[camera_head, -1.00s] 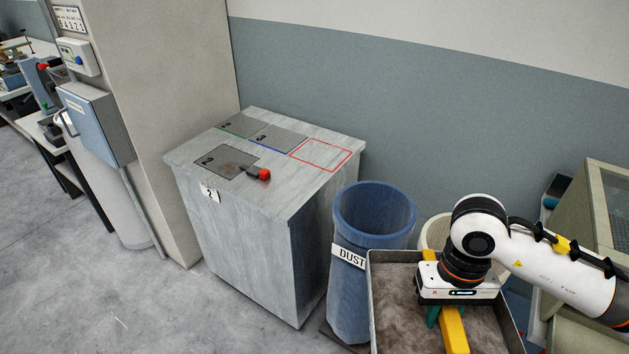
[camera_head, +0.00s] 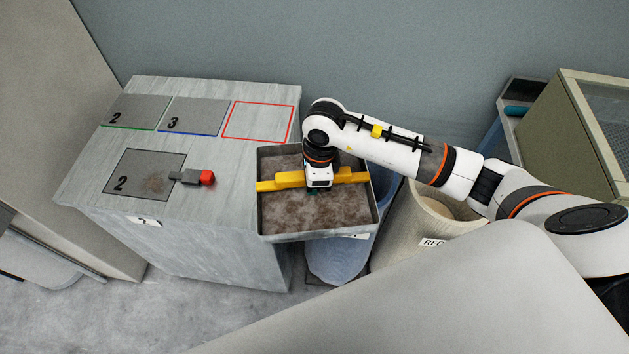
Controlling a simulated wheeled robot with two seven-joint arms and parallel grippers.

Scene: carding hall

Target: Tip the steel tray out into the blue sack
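The steel tray (camera_head: 315,237) is held up over the blue sack (camera_head: 338,262), covering its mouth. The tray looks about level and holds a layer of brown-grey dust (camera_head: 335,210). A yellow bar (camera_head: 277,183) runs across its top. My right gripper (camera_head: 316,186) points down at the middle of this bar and is shut on it; its fingertips are mostly hidden. Only the sack's lower side and part of its right side show below and beside the tray. My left gripper is not in view.
A grey cabinet (camera_head: 210,247) stands left of the sack, near the tray's left side. A dark tool with a red end (camera_head: 206,178) lies on its top, beside marked plates and an empty red outline (camera_head: 258,121). A beige bin (camera_head: 405,232) stands right of the sack.

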